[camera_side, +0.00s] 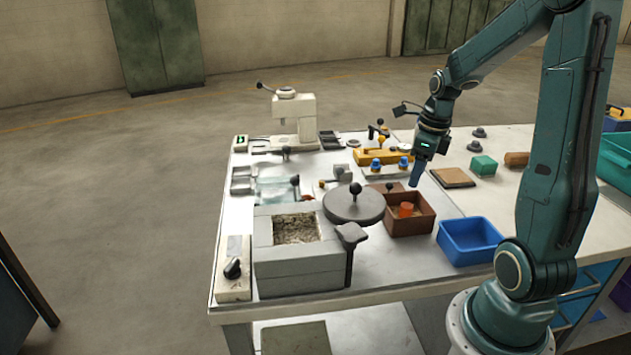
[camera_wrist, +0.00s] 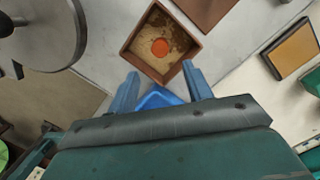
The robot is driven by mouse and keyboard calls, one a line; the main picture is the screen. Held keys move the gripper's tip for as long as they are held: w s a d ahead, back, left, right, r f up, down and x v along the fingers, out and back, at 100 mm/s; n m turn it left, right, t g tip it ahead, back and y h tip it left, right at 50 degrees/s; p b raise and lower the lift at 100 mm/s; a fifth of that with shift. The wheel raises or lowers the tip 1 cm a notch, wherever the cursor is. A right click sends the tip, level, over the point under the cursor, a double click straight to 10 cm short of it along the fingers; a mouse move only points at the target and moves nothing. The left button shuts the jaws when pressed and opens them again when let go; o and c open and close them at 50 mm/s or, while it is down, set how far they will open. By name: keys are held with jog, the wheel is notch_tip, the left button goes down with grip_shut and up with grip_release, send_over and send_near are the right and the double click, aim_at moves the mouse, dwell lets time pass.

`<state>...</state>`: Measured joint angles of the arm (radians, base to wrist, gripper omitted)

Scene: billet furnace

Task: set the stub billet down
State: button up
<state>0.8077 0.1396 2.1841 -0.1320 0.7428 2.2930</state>
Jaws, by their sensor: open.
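The stub billet (camera_side: 406,209) is a short orange cylinder standing in a brown box (camera_side: 424,226) with a sandy floor. In the wrist view the billet (camera_wrist: 160,47) shows as an orange disc near the middle of the box floor, and the box's rim (camera_wrist: 128,50) is all in sight. My gripper (camera_side: 414,184) is above the box, pointing down, apart from the billet.
A blue bin (camera_side: 470,240) stands right of the box. The furnace (camera_side: 298,270) has an open top, with its round lid (camera_side: 354,206) on a post beside it, left of the box. A brown pad (camera_side: 452,178) and green block (camera_side: 483,165) lie behind right.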

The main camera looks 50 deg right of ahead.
jog(key=shift+s+r, duration=0.1)
jog(key=shift+r, duration=0.65)
jog(key=a+r+n+t+h, duration=0.1)
jog(key=a+r+n, duration=0.3)
jog(key=a+n, duration=0.4)
jog(key=a+r+n+t, duration=0.1)
jog(key=a+r+n, duration=0.4)
jog(key=n, duration=0.4)
jog(key=s+a+n+t, duration=0.1)
jog(key=s+a+n, duration=0.2)
jog(key=a+n, duration=0.2)
jog(key=s+a+r+n+t, duration=0.1)
jog(key=s+a+n, duration=0.3)
jog(key=n, duration=0.8)
jog(key=shift+s+a+y, duration=0.25)
jog(key=shift+a+y, duration=0.15)
